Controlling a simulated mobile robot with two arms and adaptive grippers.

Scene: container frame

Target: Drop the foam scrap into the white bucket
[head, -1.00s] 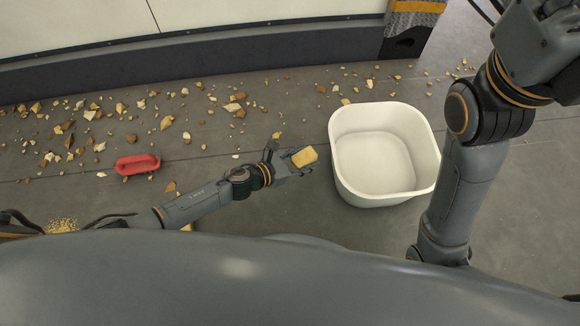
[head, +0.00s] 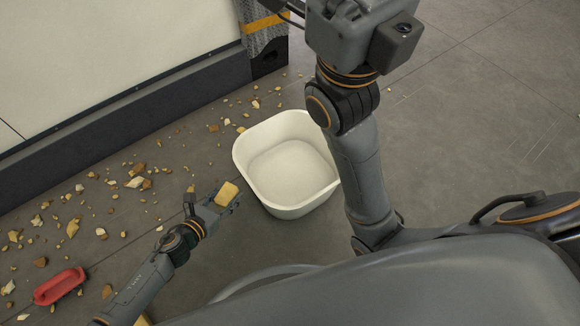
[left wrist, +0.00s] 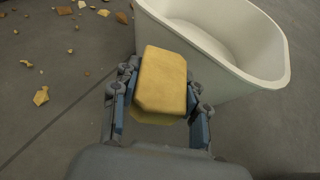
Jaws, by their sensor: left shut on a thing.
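The foam scrap (head: 227,194) is a yellow block. My left gripper (head: 222,199) is shut on it, and the block also shows between the fingers in the left wrist view (left wrist: 162,80). The white bucket (head: 243,160) stands upright on the floor, wide and open at the top, and its visible inside is empty. In the head view the held foam is just left of the bucket, outside its rim. The bucket also shows just beyond the foam in the left wrist view (left wrist: 222,62). My right arm rises on the right of the head view; its fingers are out of view.
Several foam crumbs (head: 135,182) lie scattered on the grey floor at the left. A red handled object (head: 60,286) lies at the lower left. A pale panel with a dark base (head: 130,98) stands behind.

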